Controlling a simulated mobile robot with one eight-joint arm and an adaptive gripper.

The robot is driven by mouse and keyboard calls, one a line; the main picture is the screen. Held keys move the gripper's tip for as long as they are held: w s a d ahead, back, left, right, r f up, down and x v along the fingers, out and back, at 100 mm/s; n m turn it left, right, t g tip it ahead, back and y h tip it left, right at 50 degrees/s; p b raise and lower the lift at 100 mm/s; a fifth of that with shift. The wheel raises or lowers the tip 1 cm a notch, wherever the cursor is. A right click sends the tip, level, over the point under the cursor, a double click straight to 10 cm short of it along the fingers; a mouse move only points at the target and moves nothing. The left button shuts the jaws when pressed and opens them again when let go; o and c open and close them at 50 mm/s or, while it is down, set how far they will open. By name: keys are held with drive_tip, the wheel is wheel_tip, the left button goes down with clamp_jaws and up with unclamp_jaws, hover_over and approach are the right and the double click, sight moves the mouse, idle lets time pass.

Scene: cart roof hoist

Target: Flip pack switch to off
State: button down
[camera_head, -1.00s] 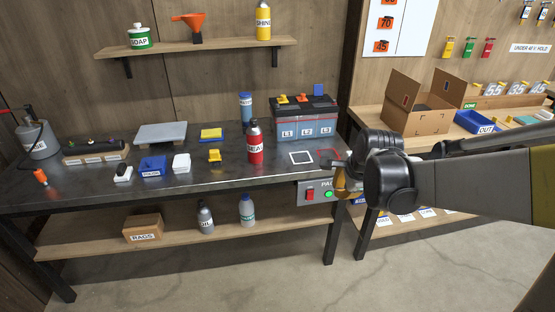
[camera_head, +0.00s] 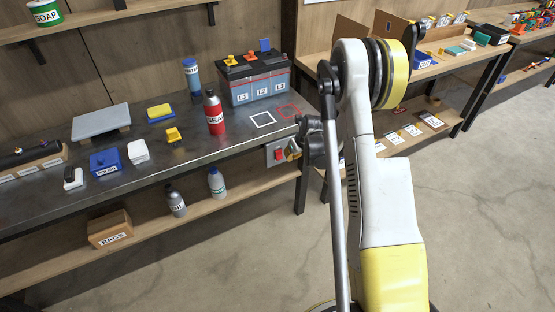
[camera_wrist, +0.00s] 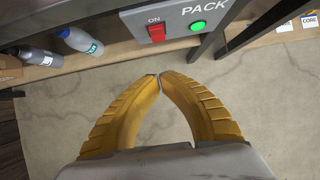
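The grey pack switch panel (camera_wrist: 176,17) is at the top of the wrist view, with the words PACK and ON. Its red switch (camera_wrist: 157,33) sits under the ON label, and a green lamp (camera_wrist: 198,27) is lit to its right. In the head view the panel's red switch (camera_head: 279,154) shows at the front edge of the workbench, and my arm hides the lamp. My gripper (camera_wrist: 158,76) has its yellow fingertips together with nothing between them. The tips appear just below the switch in the wrist view, apart from it.
The workbench (camera_head: 205,152) carries a black battery pack (camera_head: 252,80), a red bottle (camera_head: 214,115) and a blue bin (camera_head: 105,163). A lower shelf (camera_head: 145,222) holds a rags box (camera_head: 110,230) and two bottles. The concrete floor in front is clear.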

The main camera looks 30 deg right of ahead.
sight(279, 155)
drive_tip(key=w+r+b+x, duration=0.1)
drive_tip(key=b+x, duration=0.5)
drive_tip(key=x, duration=0.6)
drive_tip(key=shift+w+f, duration=0.15)
drive_tip(key=shift+w, duration=0.75)
